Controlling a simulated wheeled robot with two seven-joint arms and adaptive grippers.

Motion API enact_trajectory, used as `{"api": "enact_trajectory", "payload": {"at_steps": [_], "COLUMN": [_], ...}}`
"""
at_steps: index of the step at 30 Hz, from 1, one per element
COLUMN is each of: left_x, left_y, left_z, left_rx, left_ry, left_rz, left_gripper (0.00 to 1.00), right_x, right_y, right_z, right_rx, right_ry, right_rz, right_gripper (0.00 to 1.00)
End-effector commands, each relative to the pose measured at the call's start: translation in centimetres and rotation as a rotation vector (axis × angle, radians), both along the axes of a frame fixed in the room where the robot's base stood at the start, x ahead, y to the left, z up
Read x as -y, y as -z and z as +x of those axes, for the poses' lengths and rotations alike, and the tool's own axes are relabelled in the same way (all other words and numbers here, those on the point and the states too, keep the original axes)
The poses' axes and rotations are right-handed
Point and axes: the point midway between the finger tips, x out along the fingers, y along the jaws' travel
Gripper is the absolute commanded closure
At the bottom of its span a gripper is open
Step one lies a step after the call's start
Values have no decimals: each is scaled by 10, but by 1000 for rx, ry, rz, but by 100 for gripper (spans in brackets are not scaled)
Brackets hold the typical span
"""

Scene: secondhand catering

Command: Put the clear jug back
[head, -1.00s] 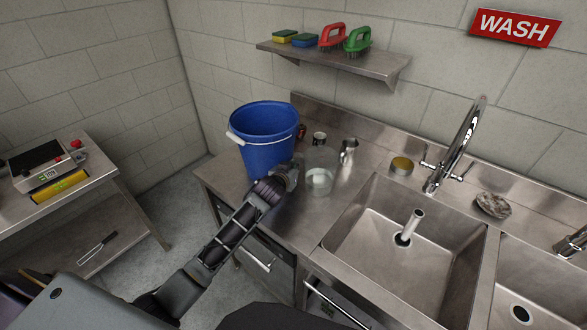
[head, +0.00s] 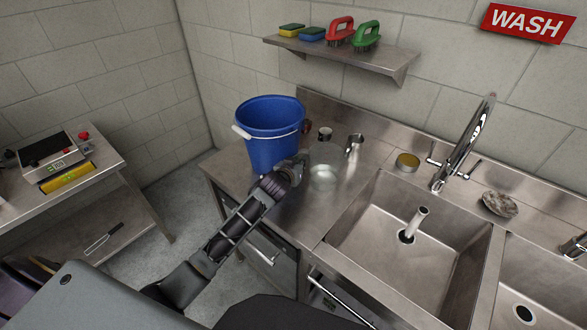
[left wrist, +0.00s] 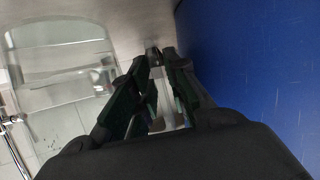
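The clear jug (head: 325,172) stands on the steel counter, just right of the blue bucket in the head view. It fills the upper left of the left wrist view (left wrist: 62,75), where its wall looks see-through. My left gripper (head: 303,160) is low between the bucket and the jug, close beside the jug. In the left wrist view its dark fingers (left wrist: 155,62) come close together with a narrow gap between the tips. My right gripper is in neither view.
The blue bucket (head: 270,140) stands close to my left gripper. Small metal cups (head: 354,144) and a dark red can (head: 307,127) stand behind the jug. The sink basin (head: 400,240) opens to the right. A wall shelf (head: 350,56) holds sponges and brushes.

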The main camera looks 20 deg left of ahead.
Motion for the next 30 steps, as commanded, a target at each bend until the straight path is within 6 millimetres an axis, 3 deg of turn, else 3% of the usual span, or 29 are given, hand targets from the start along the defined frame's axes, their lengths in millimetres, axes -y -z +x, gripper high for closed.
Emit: {"api": "enact_trajectory", "payload": {"at_steps": [8, 30], "left_x": [0, -1], "left_y": [-5, -32], "left_z": [-13, -79], "left_rx": [1, 0], "left_ry": [1, 1], "left_rz": [-1, 0], "left_gripper": [83, 83], "right_x": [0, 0], "right_y": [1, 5], "right_z": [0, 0], "right_rx": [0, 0], "right_ry": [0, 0], "right_rz": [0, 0], "right_gripper": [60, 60]}}
